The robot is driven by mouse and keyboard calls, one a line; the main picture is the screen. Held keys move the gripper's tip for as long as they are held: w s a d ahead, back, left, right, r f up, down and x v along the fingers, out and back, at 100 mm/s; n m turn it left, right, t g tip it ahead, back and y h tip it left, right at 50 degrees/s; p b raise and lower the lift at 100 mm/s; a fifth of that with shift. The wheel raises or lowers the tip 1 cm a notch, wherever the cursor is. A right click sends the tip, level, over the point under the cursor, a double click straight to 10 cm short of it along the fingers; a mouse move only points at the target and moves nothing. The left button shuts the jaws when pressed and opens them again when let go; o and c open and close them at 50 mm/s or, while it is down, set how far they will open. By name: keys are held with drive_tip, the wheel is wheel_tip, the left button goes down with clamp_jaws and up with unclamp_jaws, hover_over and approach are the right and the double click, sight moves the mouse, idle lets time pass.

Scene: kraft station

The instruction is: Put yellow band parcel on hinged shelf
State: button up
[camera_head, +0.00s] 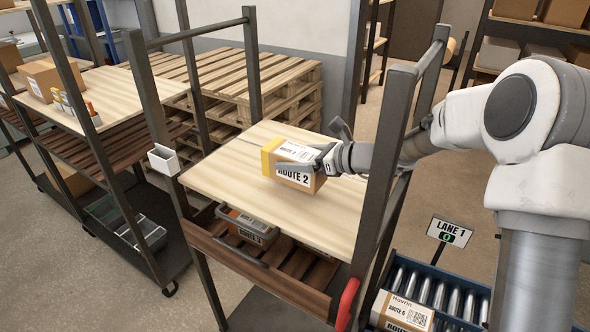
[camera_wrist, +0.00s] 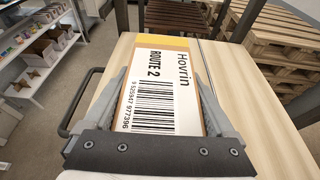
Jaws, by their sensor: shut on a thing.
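The yellow band parcel (camera_head: 291,170) is a brown box with a yellow band at its left end and a "ROUTE 2" label. My gripper (camera_head: 300,163) is shut on it, one finger on each side. In the wrist view the parcel (camera_wrist: 160,90) lies between the two fingers (camera_wrist: 165,110), its label up and its yellow end pointing away. The parcel is over the light wooden shelf (camera_head: 320,216) of the nearer cart; whether it touches the wood I cannot tell. The shelf lies flat. Its hinge is not clearly visible.
Dark cart posts (camera_head: 383,170) rise around the shelf, with a red handle (camera_head: 347,303) at the front right. Another parcel (camera_head: 402,313) lies on the roller lane (camera_head: 440,294). Pallets (camera_head: 235,80) stand behind. Much of the shelf top is bare.

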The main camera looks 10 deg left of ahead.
drive_tip(key=shift+f, duration=1.9)
drive_tip(key=shift+f, duration=0.2)
drive_tip(key=o, duration=1.5)
drive_tip(key=shift+c, duration=0.2)
drive_tip(key=shift+r, duration=0.2)
drive_tip(key=v, duration=1.2)
drive_tip(key=shift+b, duration=0.45)
drive_tip(key=shift+s+d+f, duration=0.1)
drive_tip(key=shift+d, duration=0.05)
